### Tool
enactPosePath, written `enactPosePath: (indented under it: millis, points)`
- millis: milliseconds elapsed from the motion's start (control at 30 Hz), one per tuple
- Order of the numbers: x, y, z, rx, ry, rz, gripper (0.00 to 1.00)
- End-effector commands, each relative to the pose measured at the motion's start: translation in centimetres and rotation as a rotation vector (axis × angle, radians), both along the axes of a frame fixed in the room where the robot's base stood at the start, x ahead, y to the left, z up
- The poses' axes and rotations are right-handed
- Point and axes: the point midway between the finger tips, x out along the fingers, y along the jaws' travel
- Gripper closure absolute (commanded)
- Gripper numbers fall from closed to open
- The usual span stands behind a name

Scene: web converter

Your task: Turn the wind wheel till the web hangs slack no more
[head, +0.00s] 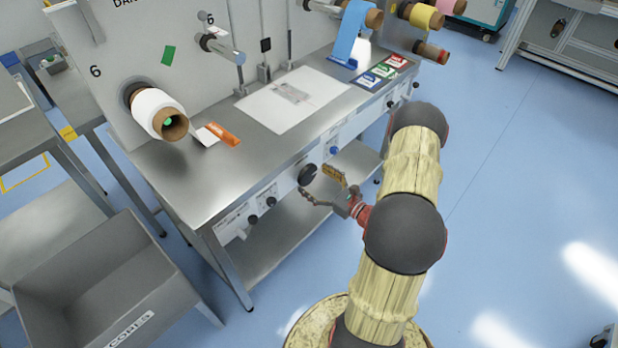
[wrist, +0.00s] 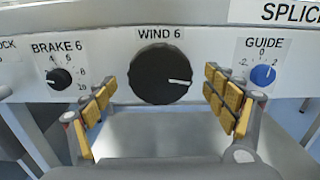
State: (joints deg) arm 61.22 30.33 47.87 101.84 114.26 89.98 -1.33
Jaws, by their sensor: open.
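The wind wheel (wrist: 160,73) is a large black knob labelled WIND 6, its white mark pointing right and slightly down. In the head view it sits on the bench's front panel (head: 307,174). My gripper (head: 317,183) is open in front of it. In the wrist view its yellow-padded fingers (wrist: 160,92) stand either side of the knob, with gaps to both sides, apart from it. A white roll (head: 152,108) on a brown core sits on the spindle by the left 6. A short white piece (head: 205,137) lies beside it; I cannot tell whether it joins the roll.
The BRAKE 6 knob (wrist: 59,79) is left of the wheel and the blue GUIDE knob (wrist: 263,75) right. An orange card (head: 223,134) and a pale sheet (head: 285,100) lie on the steel bench. A grey CORES bin (head: 85,262) stands at lower left. Blue floor at right is open.

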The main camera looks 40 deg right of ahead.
Motion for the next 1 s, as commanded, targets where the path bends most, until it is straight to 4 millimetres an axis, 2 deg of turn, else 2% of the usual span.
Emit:
enactPosePath:
  millis: [200,567,1000]
  points:
    - [2.3,0.2,0.0,-0.001,-0.001,0.002,0.15]
    - [2.7,0.2,0.0,0.001,-0.001,-0.001,0.16]
    - [2.6,0.2,0.0,0.001,-0.001,-0.001,0.41]
